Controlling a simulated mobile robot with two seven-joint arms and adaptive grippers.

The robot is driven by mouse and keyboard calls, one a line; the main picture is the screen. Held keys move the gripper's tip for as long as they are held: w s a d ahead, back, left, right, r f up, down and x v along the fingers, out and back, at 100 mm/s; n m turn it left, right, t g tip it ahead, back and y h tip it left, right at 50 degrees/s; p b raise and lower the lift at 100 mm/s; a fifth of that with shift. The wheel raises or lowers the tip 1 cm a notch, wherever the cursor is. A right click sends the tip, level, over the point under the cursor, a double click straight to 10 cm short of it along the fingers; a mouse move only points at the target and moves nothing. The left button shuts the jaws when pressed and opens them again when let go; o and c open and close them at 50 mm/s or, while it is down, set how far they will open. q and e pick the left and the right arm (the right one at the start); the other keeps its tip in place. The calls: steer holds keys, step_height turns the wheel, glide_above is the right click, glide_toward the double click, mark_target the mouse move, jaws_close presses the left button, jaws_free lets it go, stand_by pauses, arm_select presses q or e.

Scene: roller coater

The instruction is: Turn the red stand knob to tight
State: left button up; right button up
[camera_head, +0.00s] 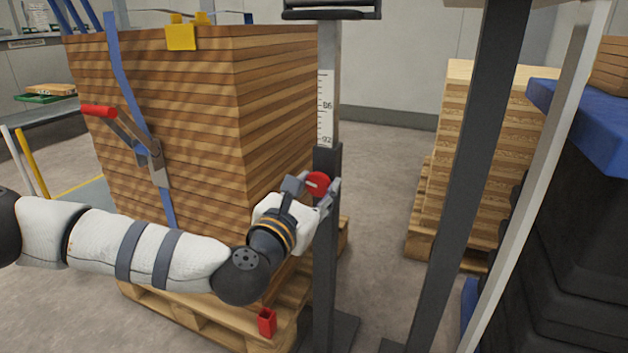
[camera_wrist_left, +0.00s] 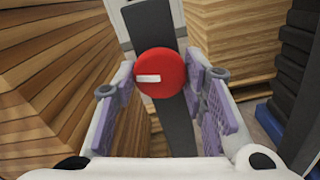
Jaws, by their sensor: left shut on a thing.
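The red stand knob (camera_head: 318,183) is on the dark lower sleeve of the upright stand (camera_head: 325,215), below a white scale with numbers 86 and 92. In the left wrist view the knob (camera_wrist_left: 172,70) is a round red disc with a white bar lying about level, towards its left side. My left gripper (camera_head: 313,187) is at the knob, with one finger on each side, and is shut on it. In the left wrist view the gripper (camera_wrist_left: 162,85) shows its purple-grey pads on either side of the knob. My right gripper is not in view.
A strapped stack of wooden boards (camera_head: 190,110) on a pallet stands close left of the stand. Dark and light posts (camera_head: 475,150) rise at the right. Another board stack (camera_head: 480,140) and dark crates (camera_head: 575,210) stand beyond. A red bracket (camera_head: 267,322) is low by the pallet.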

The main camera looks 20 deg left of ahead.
arm_select(q)
steer(key=m+p, duration=0.2)
steer(key=m, duration=0.1)
steer(key=shift+r+m, duration=0.15)
steer(key=shift+m, duration=0.25)
steer(key=m+p, duration=0.2)
steer(key=m, duration=0.1)
steer(key=shift+m+p, duration=0.3)
steer(key=shift+p, duration=0.05)
steer(key=m+p, duration=0.2)
steer(key=m, duration=0.2)
steer(key=shift+a+p, duration=0.1)
steer(key=shift+p, duration=0.25)
steer(key=shift+m+p, duration=0.9)
steer(key=shift+m, duration=0.9)
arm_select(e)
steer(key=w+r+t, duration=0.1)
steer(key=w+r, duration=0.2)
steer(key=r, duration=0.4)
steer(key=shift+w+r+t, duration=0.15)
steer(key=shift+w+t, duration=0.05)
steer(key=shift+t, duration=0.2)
arm_select(q)
steer(key=shift+f, duration=0.2)
steer(key=shift+a, duration=0.1)
steer(key=o, duration=1.1)
steer(key=shift+r, duration=0.1)
